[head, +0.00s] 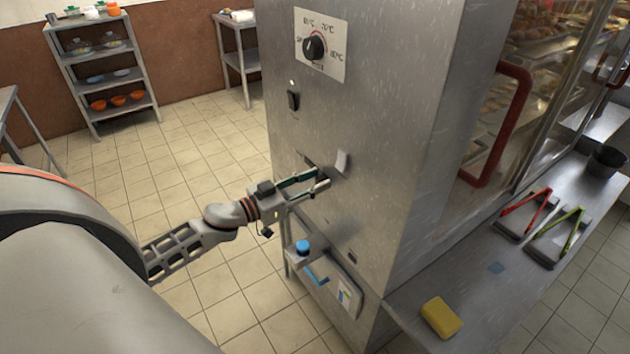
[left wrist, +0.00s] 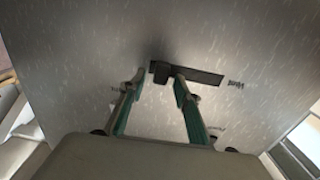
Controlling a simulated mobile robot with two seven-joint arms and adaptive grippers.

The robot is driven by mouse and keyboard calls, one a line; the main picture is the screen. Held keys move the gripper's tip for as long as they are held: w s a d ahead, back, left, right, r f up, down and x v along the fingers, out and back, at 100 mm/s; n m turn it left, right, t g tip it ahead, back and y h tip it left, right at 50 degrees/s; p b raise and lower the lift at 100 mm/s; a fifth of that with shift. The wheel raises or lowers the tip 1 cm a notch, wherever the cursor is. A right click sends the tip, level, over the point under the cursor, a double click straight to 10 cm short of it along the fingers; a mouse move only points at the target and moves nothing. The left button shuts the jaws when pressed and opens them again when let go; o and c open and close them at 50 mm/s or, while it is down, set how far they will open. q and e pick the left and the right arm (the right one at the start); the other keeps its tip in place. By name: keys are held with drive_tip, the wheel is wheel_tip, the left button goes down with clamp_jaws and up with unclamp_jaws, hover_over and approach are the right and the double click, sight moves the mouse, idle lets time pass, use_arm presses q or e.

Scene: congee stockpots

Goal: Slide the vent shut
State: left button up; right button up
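The vent is a dark slot with a small dark slider tab on the side of the steel cabinet (head: 385,110). In the left wrist view the vent slot (left wrist: 205,76) runs sideways, and the tab (left wrist: 161,73) sits at its left end, with a "Vent" label to the right. My left gripper (head: 311,181) is at the cabinet side, in front of the vent, and partly hides it in the head view. In the left wrist view its green-padded fingers (left wrist: 158,85) are apart, with the tab between the tips, nearer the right finger. Contact cannot be told. My right gripper is not in view.
A temperature dial (head: 314,47) and a black switch (head: 293,100) are above the vent. A steel shelf with tongs and a yellow sponge (head: 441,317) juts out at right.

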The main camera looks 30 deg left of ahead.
sight(307, 158)
use_arm(q)
drive_tip(key=shift+w+d, duration=0.1)
drive_tip(key=shift+w, duration=0.05)
clamp_jaws()
drive_tip(key=w+a, duration=0.1)
drive_tip(key=a, duration=0.1)
drive_tip(key=w+a, duration=0.1)
drive_tip(key=a, duration=0.2)
drive_tip(key=w+a, duration=0.1)
drive_tip(key=a, duration=0.2)
drive_tip(key=shift+w+a+b, duration=0.2)
drive_tip(key=shift+b, duration=0.15)
drive_tip(key=shift+a+r, duration=0.1)
drive_tip(key=shift+a, duration=0.15)
drive_tip(key=shift+w, duration=0.1)
unclamp_jaws()
drive_tip(key=shift+s+a, duration=0.1)
drive_tip(key=shift+s, duration=0.3)
drive_tip(key=v, duration=1.1)
